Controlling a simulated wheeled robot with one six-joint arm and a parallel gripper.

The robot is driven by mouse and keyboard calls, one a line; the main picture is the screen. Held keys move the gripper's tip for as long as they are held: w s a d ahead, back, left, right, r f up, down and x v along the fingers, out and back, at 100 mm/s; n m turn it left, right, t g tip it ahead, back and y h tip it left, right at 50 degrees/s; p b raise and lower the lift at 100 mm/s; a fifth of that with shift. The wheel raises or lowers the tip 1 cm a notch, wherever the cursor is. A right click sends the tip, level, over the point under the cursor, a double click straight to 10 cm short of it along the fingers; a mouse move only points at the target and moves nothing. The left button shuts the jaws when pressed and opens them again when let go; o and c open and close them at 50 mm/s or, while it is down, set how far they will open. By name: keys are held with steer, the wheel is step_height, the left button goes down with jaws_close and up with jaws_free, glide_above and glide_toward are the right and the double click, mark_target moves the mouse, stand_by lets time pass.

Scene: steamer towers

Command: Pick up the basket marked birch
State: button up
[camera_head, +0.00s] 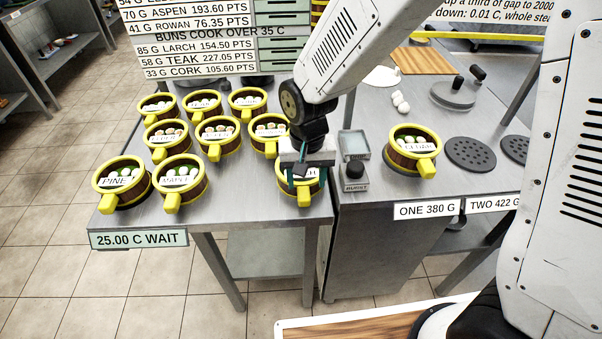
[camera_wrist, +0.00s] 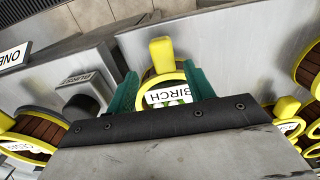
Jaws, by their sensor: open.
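The birch basket (camera_wrist: 163,82) is a round basket with a yellow rim, a yellow handle and a white label reading BIRCH, with pale and green food inside. In the head view the same basket (camera_head: 309,199) stands at the table's front right corner, partly hidden under my gripper. My gripper (camera_head: 305,178) is above this basket, pointing down. In the wrist view its green fingers (camera_wrist: 160,92) are apart, one on each side of the basket's rim. I cannot tell whether they touch it.
Several similar baskets, including pine (camera_head: 121,201) and maple (camera_head: 180,197), stand to the left on the steel table (camera_head: 243,207). A small burner box (camera_head: 354,173) stands close on the right. Another labelled basket (camera_head: 414,165) is farther right, near dark round plates (camera_head: 470,153).

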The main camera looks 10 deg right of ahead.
mark_target(304, 189)
steer(key=f, duration=0.5)
steer(key=shift+a, duration=0.3)
steer(key=shift+r, duration=0.1)
jaws_close()
step_height(304, 189, up, 10)
steer(key=c, duration=0.9)
jaws_free()
steer(key=shift+c, duration=0.2)
jaws_close()
